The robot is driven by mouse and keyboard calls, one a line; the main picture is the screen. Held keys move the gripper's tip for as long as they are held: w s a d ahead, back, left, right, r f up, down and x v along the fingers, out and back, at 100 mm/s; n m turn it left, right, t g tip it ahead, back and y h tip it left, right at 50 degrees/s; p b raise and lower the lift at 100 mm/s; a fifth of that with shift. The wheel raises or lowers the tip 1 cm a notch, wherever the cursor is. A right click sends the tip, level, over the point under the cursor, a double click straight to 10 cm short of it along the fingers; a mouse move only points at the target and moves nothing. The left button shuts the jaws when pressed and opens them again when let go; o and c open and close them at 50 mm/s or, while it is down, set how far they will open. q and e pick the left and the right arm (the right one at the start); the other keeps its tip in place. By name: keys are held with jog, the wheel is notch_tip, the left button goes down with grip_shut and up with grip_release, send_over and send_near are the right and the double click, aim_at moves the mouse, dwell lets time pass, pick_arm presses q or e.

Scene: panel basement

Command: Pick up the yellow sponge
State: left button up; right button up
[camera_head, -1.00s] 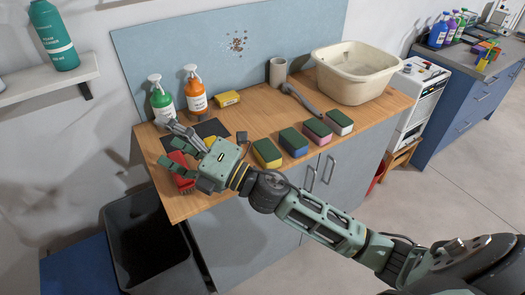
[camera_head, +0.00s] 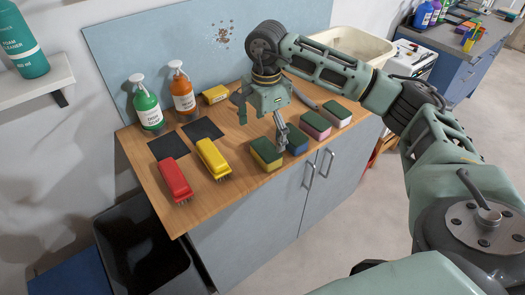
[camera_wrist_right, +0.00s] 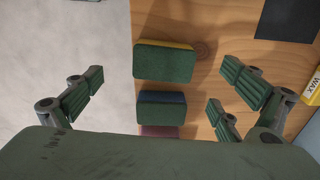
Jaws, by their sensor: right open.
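The yellow sponge (camera_head: 266,154), with a dark green top, lies flat near the front edge of the wooden counter, at the left end of a row of sponges. In the right wrist view the yellow sponge (camera_wrist_right: 165,62) shows between the spread fingers, its yellow side as a thin strip. My right gripper (camera_head: 262,123) points down over the counter, open and empty, just above and behind the yellow sponge. One finger partly overlaps the blue sponge in the head view. My left gripper is not in view.
A blue sponge (camera_head: 297,142), a pink one (camera_head: 315,124) and a white one (camera_head: 338,112) continue the row. A yellow brush (camera_head: 213,158) and a red brush (camera_head: 174,180) lie to the left.

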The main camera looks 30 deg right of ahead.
aim_at(264, 149)
jog(key=f+p, duration=0.1)
jog(key=f, duration=0.1)
jog(key=f+p, duration=0.1)
jog(key=f, duration=0.1)
jog(key=f+p, duration=0.1)
jog(key=f, duration=0.2)
jog(key=shift+w+d, duration=0.1)
jog(key=shift+w, duration=0.25)
jog(key=shift+f, duration=0.25)
jog(key=shift+c, duration=0.4)
jog(key=c, duration=0.7)
